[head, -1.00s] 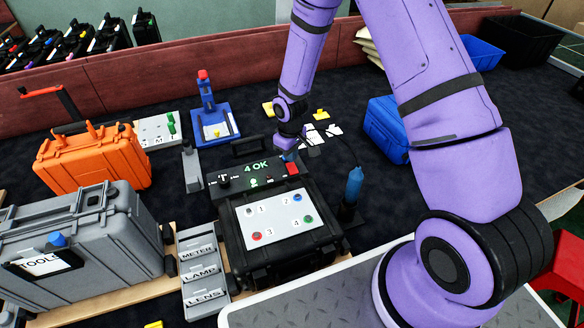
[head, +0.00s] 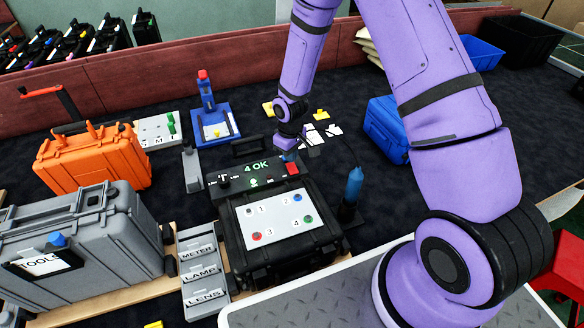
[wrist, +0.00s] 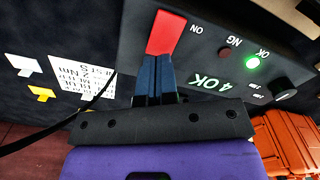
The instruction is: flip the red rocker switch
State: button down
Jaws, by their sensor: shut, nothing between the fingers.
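The red rocker switch (head: 292,168) sits at the right end of the black control panel (head: 236,178). It also shows in the wrist view (wrist: 166,33), with the word ON beside it. My gripper (head: 289,156) is at the switch's far edge in the head view. In the wrist view the blue fingers of my gripper (wrist: 155,62) are together and empty, with their tips at the near edge of the switch. I cannot tell whether they touch it. The panel display reads 4 OK and a green lamp (wrist: 253,63) is lit by the OK label.
A black case with a white numbered plate (head: 275,218) stands in front of the panel. A blue-handled tool (head: 354,184) stands to its right. Labelled grey bins (head: 201,270) and a grey toolbox (head: 75,240) are at left. Yellow and white pieces lie behind my gripper.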

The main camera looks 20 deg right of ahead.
jog(key=shift+f, duration=1.2)
dwell(0.6)
jog(key=shift+r, duration=3.55)
jog(key=shift+r, duration=0.35)
notch_tip(320, 180, up, 13)
jog(key=m+t, duration=0.1)
send_over(290, 165)
jog(key=s+d, duration=0.2)
jog(key=d, duration=0.1)
jog(key=s+d+r+m+t, duration=0.2)
jog(key=s+r, duration=0.4)
jog(key=r, duration=0.6)
jog(key=s+d+r+m+t, duration=0.1)
jog(key=s+r, duration=0.5)
jog(key=s, duration=0.5)
jog(key=s+d+r+m+t, duration=0.1)
jog(key=s+r+m, duration=0.1)
jog(key=s+r, duration=0.5)
jog(key=s, duration=0.4)
